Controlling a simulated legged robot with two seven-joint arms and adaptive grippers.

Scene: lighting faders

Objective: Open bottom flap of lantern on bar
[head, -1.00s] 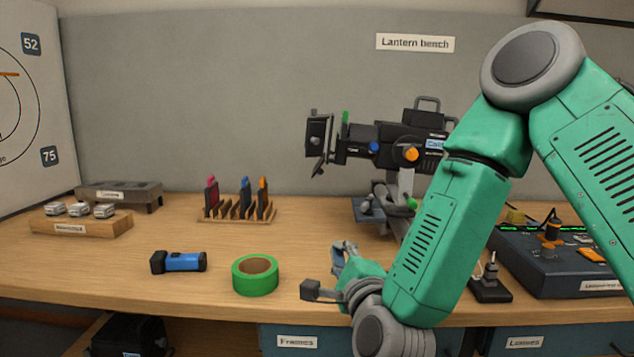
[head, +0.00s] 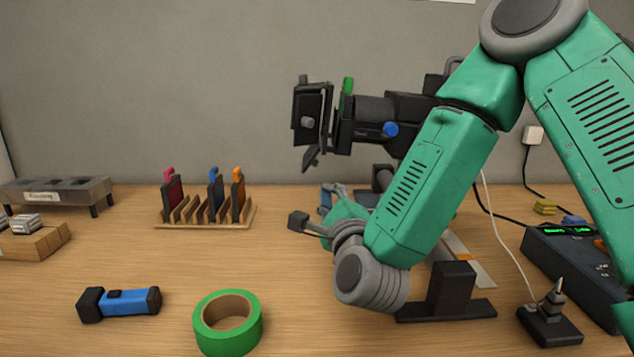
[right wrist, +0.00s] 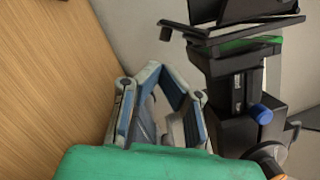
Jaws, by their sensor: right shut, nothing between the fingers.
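The black lantern (head: 372,122) hangs above the bench with its front pointing left, and my right arm hides its rear. Its dark flaps (head: 307,112) are at the front; the bottom flap (head: 311,157) hangs tilted below the front opening. In the right wrist view the lantern body (right wrist: 232,100) is at right, with dark flap plates (right wrist: 230,32) at the top. My right gripper (head: 331,190) is below the lantern front, apart from the bottom flap and partly hidden by its own wrist. It also shows in the right wrist view (right wrist: 167,78), shut and empty. My left gripper is out of view.
A rack of coloured-handled holders (head: 205,208) stands left of my right gripper. A blue torch (head: 128,303) and a green tape roll (head: 228,322) lie at the front. A control desk (head: 570,275) is at right.

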